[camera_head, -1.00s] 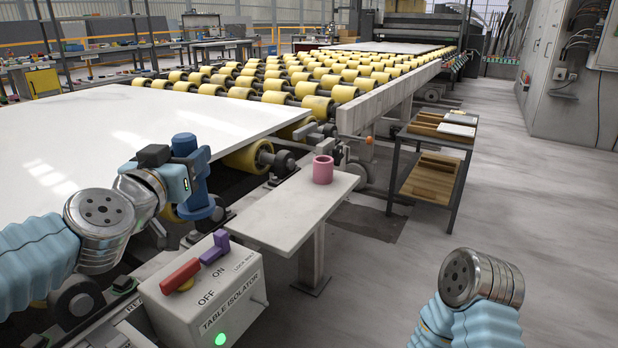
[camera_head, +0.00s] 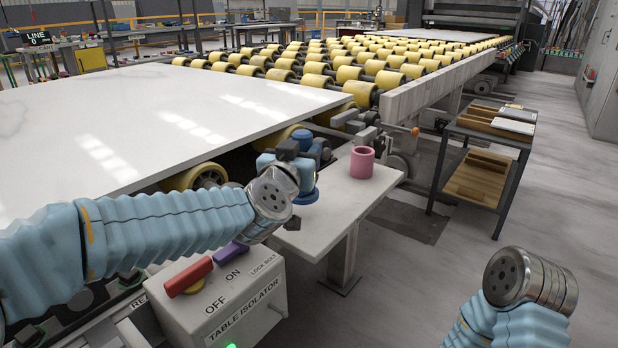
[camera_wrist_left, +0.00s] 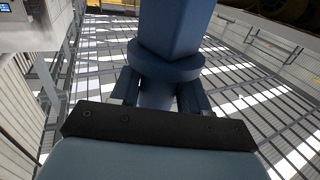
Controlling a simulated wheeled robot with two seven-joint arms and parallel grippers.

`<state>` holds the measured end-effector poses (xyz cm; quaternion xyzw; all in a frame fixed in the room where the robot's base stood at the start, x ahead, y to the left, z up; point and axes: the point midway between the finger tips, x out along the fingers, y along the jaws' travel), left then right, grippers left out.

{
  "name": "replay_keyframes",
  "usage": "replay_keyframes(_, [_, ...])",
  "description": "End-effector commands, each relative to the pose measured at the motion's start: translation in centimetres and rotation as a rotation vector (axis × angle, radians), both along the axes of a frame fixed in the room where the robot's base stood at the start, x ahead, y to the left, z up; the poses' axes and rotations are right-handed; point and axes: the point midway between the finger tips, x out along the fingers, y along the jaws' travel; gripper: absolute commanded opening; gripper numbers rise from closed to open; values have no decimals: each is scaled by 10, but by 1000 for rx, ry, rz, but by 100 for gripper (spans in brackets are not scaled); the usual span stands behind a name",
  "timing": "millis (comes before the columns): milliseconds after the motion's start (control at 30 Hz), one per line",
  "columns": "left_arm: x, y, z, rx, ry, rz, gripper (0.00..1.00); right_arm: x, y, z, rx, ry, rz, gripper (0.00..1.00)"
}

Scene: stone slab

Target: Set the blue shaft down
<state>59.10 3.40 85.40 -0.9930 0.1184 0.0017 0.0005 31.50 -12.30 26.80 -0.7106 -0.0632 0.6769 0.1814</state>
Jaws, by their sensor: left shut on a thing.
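The blue shaft (camera_head: 304,193) is upright at the far left corner of the small white shelf (camera_head: 335,205). It has a round flange at the bottom and a knob on top. I cannot tell whether its base touches the shelf. My left gripper (camera_head: 300,162) is shut around its middle, and my wrist hides part of it. In the left wrist view the shaft (camera_wrist_left: 178,25) with its collar fills the top centre, and the gripper's fingers (camera_wrist_left: 158,92) are on both sides of its neck. My right arm shows at the lower right, but its gripper is not visible.
A pink hollow cylinder (camera_head: 362,162) stands on the shelf, right of the shaft. The isolator box (camera_head: 222,298) with red and purple handles is in front. A white slab (camera_head: 130,125) lies left, on yellow rollers (camera_head: 350,73). A cart (camera_head: 482,150) stands right.

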Motion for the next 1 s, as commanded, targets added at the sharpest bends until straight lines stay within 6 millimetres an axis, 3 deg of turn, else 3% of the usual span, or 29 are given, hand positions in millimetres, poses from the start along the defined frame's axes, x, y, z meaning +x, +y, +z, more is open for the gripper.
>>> replay_keyframes(167, [4, -7, -9, -2, -3, 1, 3, 0, -1, -3, -1, -1, -2, 43])
replay_keyframes(400, [7, -12, -45, 0, -1, 1, 3, 2, -4, -16, -7, -3, -8, 43])
replay_keyframes(800, [6, -12, -50, -2, -3, 0, 3, 2, -6, -18, -9, -5, -10, 43])
replay_keyframes(833, [6, -12, -49, -1, -2, 0, 50, 2, -6, -17, -9, -5, -10, 43])
replay_keyframes(967, [6, -12, -49, -1, -1, 0, 70, 2, -6, -17, -9, -5, -10, 43])
replay_keyframes(1000, [6, -12, -49, -1, -1, 0, 71, 2, -6, -17, -9, -5, -10, 43])
